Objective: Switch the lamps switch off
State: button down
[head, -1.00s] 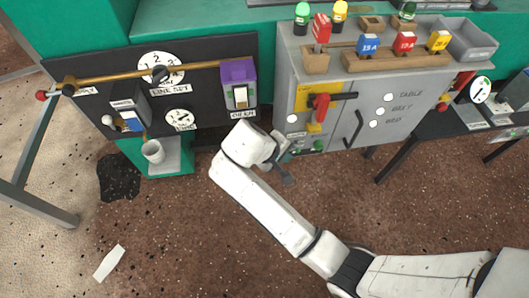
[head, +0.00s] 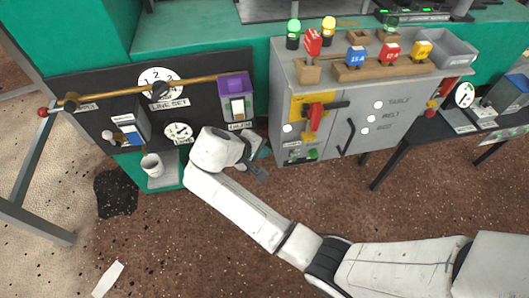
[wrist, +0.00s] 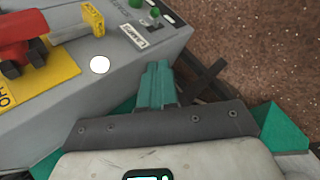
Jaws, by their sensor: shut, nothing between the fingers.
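The label reading LAMPS (wrist: 132,37) is on the grey cabinet's face in the wrist view. Beside it is a small green-tipped switch (wrist: 155,14); which way it is set I cannot tell. In the head view this spot is low on the cabinet front, near the green knob (head: 313,154). My gripper (head: 259,163) is just left of the cabinet's lower left edge, apart from the switch. In the wrist view its teal fingers (wrist: 157,82) are together and empty. The green lamp (head: 293,32) and yellow lamp (head: 329,29) on the cabinet top look lit.
A red handle (head: 316,115) on a yellow plate and a white round button (wrist: 100,65) are near the switch. The black panel (head: 205,95) with dials and a purple switch box (head: 235,88) stands left. A white cup (head: 152,165) is below it. Brown floor is open in front.

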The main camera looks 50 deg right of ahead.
aim_at(293, 158)
jog(key=s+d+f+b, duration=0.1)
jog(key=d+f, duration=0.1)
jog(key=s+d+f+b, duration=0.1)
jog(key=d+f, duration=0.1)
jog(key=s+d+f+b, duration=0.1)
jog(key=d+f, duration=0.1)
jog(key=f, duration=0.1)
jog(key=shift+d, duration=0.4)
jog(key=shift+s+a+f+m+t+h, duration=0.15)
jog(key=shift+s+f+m+t+h, duration=0.15)
jog(key=shift+t+h, duration=0.15)
jog(key=t+h+b, duration=0.1)
jog(key=b, duration=0.1)
jog(key=f+m+t+h+b, duration=0.1)
jog(key=b, duration=0.1)
jog(key=s+f+m+t+h+b, duration=0.1)
jog(key=t+h+b, duration=0.1)
jog(key=shift+a+f+b, duration=0.25)
jog(key=shift+a+b, duration=0.15)
dwell(0.4)
jog(key=shift+r, duration=0.1)
